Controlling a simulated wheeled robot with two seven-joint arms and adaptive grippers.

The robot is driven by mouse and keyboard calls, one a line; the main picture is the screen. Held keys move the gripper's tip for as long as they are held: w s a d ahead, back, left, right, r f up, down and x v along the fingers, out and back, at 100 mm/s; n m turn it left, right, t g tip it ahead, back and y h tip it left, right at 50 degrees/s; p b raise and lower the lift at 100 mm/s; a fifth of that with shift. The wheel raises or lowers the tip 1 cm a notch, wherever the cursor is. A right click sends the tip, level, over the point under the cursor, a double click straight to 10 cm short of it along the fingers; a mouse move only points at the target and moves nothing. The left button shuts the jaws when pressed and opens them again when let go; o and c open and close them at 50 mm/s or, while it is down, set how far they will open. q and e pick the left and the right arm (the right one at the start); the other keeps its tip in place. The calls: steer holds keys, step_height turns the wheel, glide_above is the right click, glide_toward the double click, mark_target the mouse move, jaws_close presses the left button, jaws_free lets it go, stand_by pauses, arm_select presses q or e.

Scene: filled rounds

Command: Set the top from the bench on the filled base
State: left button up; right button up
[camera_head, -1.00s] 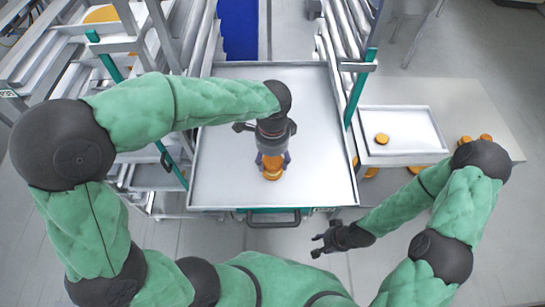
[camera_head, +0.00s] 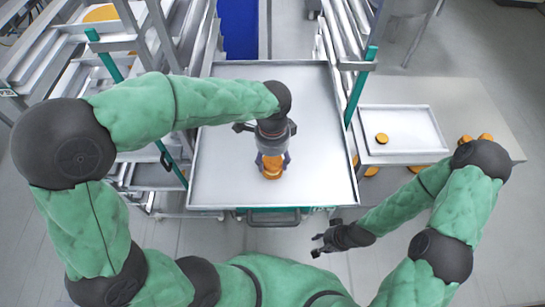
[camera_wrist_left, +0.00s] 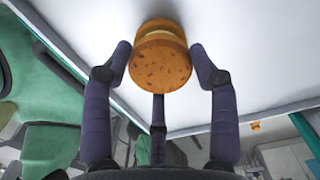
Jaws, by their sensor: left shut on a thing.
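My left gripper (camera_head: 272,158) points down over the large metal tray (camera_head: 318,150). Its purple fingers are shut on an orange-brown round, the top (camera_wrist_left: 160,65), also partly visible in the head view (camera_head: 273,161). The filled base (camera_wrist_left: 160,25) lies on the tray just beyond the top, with a pale filling band (camera_wrist_left: 158,36) showing between them. In the head view the base (camera_head: 272,175) shows below the top. The two look lined up; whether they touch I cannot tell. My right gripper (camera_head: 322,243) is open and empty in front of the tray.
A bench (camera_head: 470,100) at the right carries a smaller tray (camera_head: 415,120) with one round (camera_head: 382,138) on it; several more rounds lie around it. Racks with green posts (camera_head: 360,90) flank the large tray. The rest of the large tray is bare.

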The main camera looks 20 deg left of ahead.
arm_select(q)
steer(key=shift+f+b, duration=0.4)
steer(key=shift+f, duration=0.2)
stand_by(0.5)
steer(key=o, duration=0.9)
steer(key=shift+c, duration=0.2)
steer(key=shift+o, duration=1.3)
steer(key=shift+r, duration=0.1)
steer(key=shift+r+p, duration=2.85)
steer(key=shift+r, duration=0.65)
